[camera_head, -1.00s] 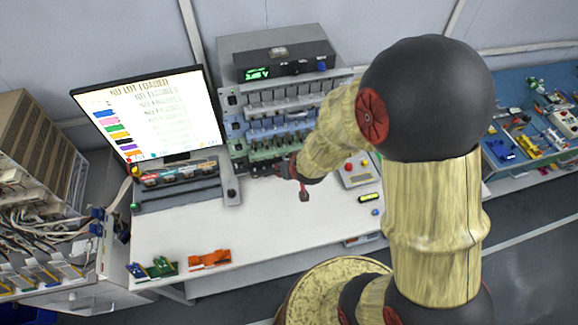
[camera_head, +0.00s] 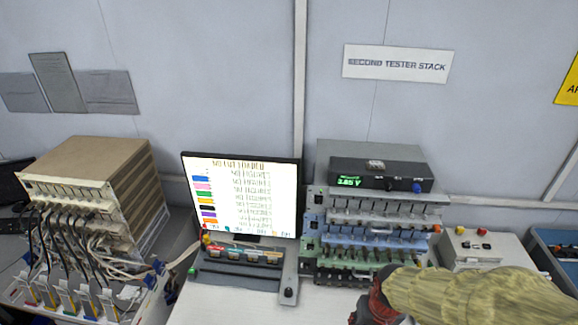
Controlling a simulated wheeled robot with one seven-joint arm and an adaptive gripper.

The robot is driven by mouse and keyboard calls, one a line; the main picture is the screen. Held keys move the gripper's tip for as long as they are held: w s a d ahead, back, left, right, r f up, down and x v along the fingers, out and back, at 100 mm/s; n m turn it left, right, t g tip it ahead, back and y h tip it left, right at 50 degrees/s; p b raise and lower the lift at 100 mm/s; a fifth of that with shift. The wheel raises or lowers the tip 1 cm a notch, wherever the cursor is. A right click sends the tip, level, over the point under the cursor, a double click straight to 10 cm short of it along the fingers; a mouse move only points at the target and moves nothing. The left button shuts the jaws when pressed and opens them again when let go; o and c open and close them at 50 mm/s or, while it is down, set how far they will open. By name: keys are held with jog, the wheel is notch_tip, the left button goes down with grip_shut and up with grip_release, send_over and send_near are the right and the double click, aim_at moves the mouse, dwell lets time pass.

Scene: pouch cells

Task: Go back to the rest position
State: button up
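My arm enters at the bottom right, with its pale yellow, wood-like link (camera_head: 485,293) reaching left. The dark red and black end of my arm, at my gripper (camera_head: 374,303), shows just in front of the tester stack and is cut off by the bottom edge. Its fingertips cannot be made out, so I cannot tell whether it is open or shut, or whether it holds anything.
The tester stack (camera_head: 350,247) carries a black meter (camera_head: 368,172) reading about 3.85 V. A lit monitor (camera_head: 240,195) stands to its left, above a console (camera_head: 238,270). A cabled beige rack (camera_head: 95,185) is at left; a grey button box (camera_head: 485,248) at right.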

jog(key=s+r+t+b, duration=0.3)
jog(key=s+b, duration=0.3)
jog(key=b, duration=1.1)
jog(key=shift+s+a+r+n+t, duration=0.3)
jog(key=shift+s+r+t, duration=0.1)
jog(key=shift+r, duration=0.1)
